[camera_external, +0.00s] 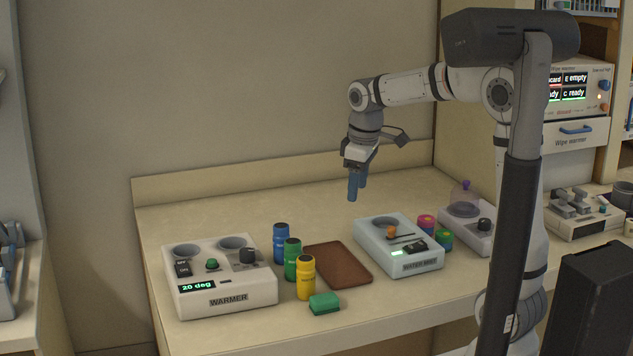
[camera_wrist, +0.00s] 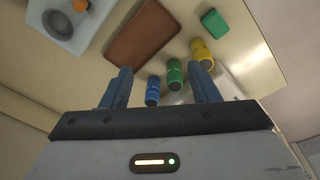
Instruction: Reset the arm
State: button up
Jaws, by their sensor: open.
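My gripper (camera_external: 356,186) hangs above the back of the counter, fingers pointing down, clear of everything below. In the wrist view its two blue fingers (camera_wrist: 160,88) stand apart with nothing held between them. My arm reaches from the right and bends down at the wrist. Below and in front of the gripper lies a brown tray (camera_external: 338,264), which looks empty. It also shows in the wrist view (camera_wrist: 145,35).
A blue bottle (camera_external: 281,243), a green bottle (camera_external: 292,259) and a yellow bottle (camera_external: 306,278) stand between the tray and the warmer (camera_external: 220,277). A green block (camera_external: 324,303) lies near the front edge. The water bath (camera_external: 398,245) stands right of the tray.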

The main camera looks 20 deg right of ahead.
jog(key=s+d+f+m+t, duration=0.1)
jog(key=s+d+f+m, duration=0.1)
jog(key=s+d+m, duration=0.3)
jog(key=s+d+f+m, duration=0.3)
jog(key=s+d, duration=0.5)
jog(key=s, duration=0.5)
jog(key=shift+d+f+m+t+h, duration=0.2)
jog(key=shift+m+t+h, duration=0.15)
jog(key=shift+m, duration=0.55)
